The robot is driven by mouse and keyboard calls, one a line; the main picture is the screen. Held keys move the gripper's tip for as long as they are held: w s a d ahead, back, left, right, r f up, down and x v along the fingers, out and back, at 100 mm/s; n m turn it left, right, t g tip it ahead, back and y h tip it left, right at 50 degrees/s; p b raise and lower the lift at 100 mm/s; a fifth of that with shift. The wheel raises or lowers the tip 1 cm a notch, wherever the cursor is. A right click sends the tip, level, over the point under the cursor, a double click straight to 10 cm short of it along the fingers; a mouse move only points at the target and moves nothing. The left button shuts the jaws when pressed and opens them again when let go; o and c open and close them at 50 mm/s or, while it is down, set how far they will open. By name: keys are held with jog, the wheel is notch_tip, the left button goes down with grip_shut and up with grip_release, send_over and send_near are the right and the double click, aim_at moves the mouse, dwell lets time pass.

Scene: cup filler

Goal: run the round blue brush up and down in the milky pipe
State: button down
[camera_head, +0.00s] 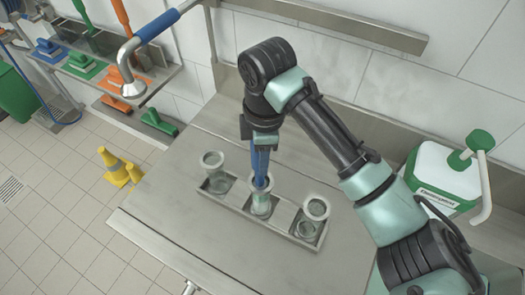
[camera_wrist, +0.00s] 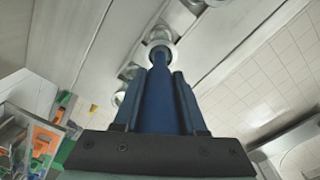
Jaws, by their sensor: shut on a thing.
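My gripper (camera_head: 264,146) points down above the metal holder (camera_head: 233,204) and is shut on the blue brush (camera_head: 260,168). The brush hangs roughly upright, and its lower end is inside the middle pipe (camera_head: 262,207), a pale, cloudy see-through tube. How deep the brush head sits is hard to tell. In the wrist view the brush (camera_wrist: 160,88) runs from between my fingers to the rim of this pipe (camera_wrist: 159,36). Two similar pale pipes stand in the same holder, a left one (camera_head: 213,161) and a right one (camera_head: 316,208).
The holder stands on a steel worktop (camera_head: 180,207). A white and green canister (camera_head: 442,178) with a pump is at right. A bent metal pipe with a blue grip (camera_head: 158,26) is at upper left. The worktop's front left is clear.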

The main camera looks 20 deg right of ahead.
jog(key=shift+f, duration=0.6)
jog(key=shift+r, duration=0.15)
notch_tip(320, 180, up, 8)
jog(key=p, duration=0.7)
jog(key=shift+r, duration=0.25)
jog(key=shift+f, duration=0.1)
notch_tip(320, 180, down, 9)
jog(key=b, duration=0.6)
jog(key=shift+r, duration=0.3)
